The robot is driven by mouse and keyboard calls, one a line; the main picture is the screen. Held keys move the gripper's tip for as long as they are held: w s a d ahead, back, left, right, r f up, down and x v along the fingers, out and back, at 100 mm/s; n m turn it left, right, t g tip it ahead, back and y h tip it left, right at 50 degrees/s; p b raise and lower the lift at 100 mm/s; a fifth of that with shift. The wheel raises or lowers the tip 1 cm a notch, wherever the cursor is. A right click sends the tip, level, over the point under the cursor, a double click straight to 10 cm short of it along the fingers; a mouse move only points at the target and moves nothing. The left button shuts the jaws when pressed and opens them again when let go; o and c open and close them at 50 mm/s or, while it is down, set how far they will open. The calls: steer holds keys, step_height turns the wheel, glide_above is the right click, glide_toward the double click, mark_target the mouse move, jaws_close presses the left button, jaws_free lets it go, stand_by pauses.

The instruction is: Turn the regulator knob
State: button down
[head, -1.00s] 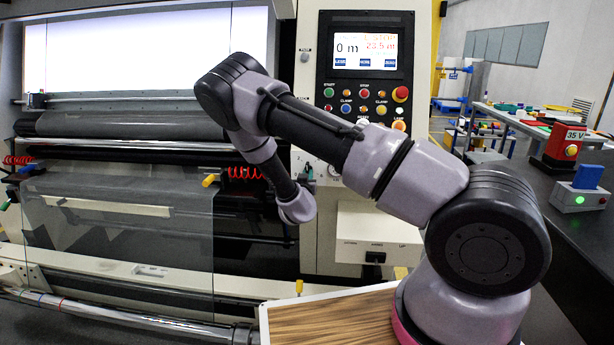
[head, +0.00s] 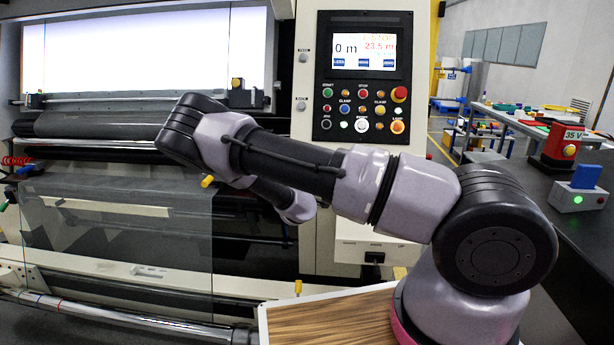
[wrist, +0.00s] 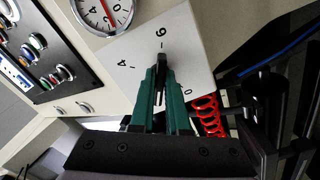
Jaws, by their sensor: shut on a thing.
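The regulator knob (wrist: 161,66) is a black bar-shaped knob on a white dial plate (wrist: 188,58). The printed figures 4, 6 and 0 show around it. The upper end of the knob lies close to the 6 mark. My gripper (wrist: 161,82) has green fingers, one on each side of the knob, and is shut on it. The knob's lower part is hidden between the fingers. In the head view my arm covers the gripper and the knob.
A round gauge with a red needle (wrist: 103,14) sits beside the dial plate. A red coiled hose (wrist: 208,115) hangs close to the fingers. The control panel (head: 364,75) is above my arm. A clear sheet (head: 115,245) stands at left.

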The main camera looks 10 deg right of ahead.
steer(key=n, duration=1.2)
steer(key=shift+r, duration=0.15)
steer(key=shift+n, duration=0.3)
steer(key=c, duration=0.9)
jaws_free()
steer(key=shift+s, duration=0.1)
steer(key=v, duration=1)
steer(key=shift+s, duration=0.35)
steer(key=shift+a, duration=0.1)
